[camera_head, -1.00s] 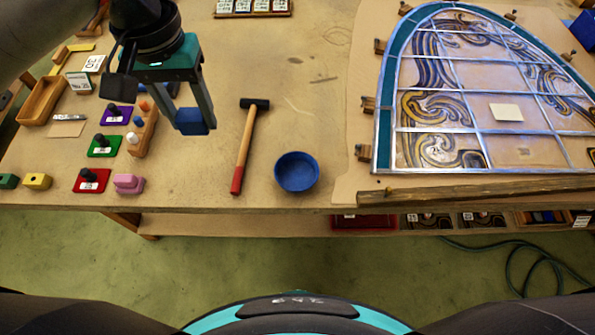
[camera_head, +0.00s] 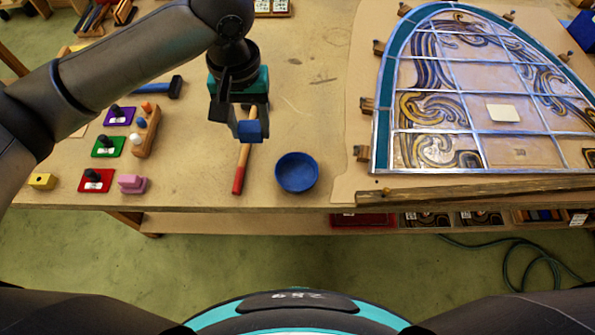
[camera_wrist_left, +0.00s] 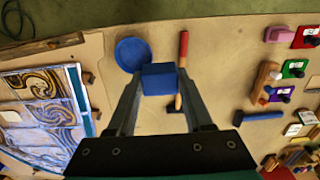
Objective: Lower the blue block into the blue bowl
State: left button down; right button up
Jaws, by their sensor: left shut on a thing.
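The blue block (camera_head: 250,131) is held between the fingertips of my left gripper (camera_head: 247,122), which is shut on it above the table, over the hammer's handle. In the left wrist view the blue block (camera_wrist_left: 158,79) sits between both fingers. The blue bowl (camera_head: 297,172) stands on the table near its front edge, to the right of and nearer than the block. The bowl shows empty. My right gripper is not in view.
A hammer (camera_head: 239,175) with a red-ended handle lies left of the bowl. The leaded panel (camera_head: 455,100) lies to the right on a board with a front wooden strip (camera_head: 470,184). Coloured knobbed pieces, such as a pink block (camera_head: 132,184), stand at the left.

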pick_arm(q)
jog(key=w+d+f, duration=0.2)
jog(key=d+f, duration=0.2)
jog(key=f, duration=0.3)
jog(key=b, duration=0.5)
send_over(297, 176)
notch_tip(297, 176, down, 8)
jog(key=shift+f, duration=0.2)
jog(key=shift+f+b, duration=0.45)
jog(key=shift+f, duration=0.95)
jog(key=shift+f+b, duration=1.3)
jog(key=shift+f, duration=1.2)
dwell(0.5)
jog(key=shift+c, duration=1.1)
grip_release()
